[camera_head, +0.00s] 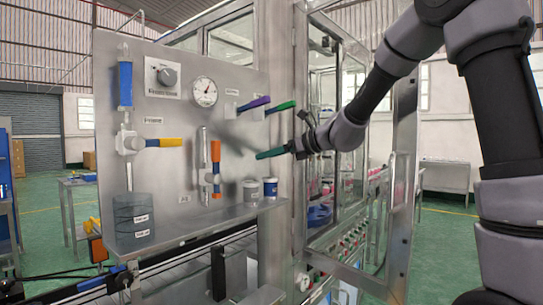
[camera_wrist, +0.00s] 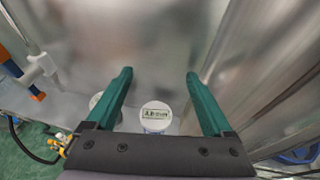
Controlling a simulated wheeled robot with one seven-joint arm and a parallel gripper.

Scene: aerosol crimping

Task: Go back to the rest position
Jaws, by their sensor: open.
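My gripper (camera_head: 268,154) is in front of the grey metal panel (camera_head: 238,75), to the left of the open glass door. In the wrist view, its two green fingers (camera_wrist: 158,80) are spread wide with nothing held between them. My arm reaches in from the right side of the head view. Below the gripper, two small white-and-blue jars, a left one (camera_head: 251,192) and a right one (camera_head: 270,187), stand on the panel's shelf. In the wrist view, the lid of one jar (camera_wrist: 156,114) shows below and between the fingers, apart from them. The other is partly hidden by the left finger.
The panel carries a gauge (camera_head: 204,92), a knob (camera_head: 167,76), a yellow-handled valve (camera_head: 165,142), an orange-handled valve (camera_head: 215,152), and purple (camera_head: 254,103) and green (camera_head: 281,107) levers near my gripper. The door frame (camera_head: 404,170) stands close to my arm. Green floor is open at right.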

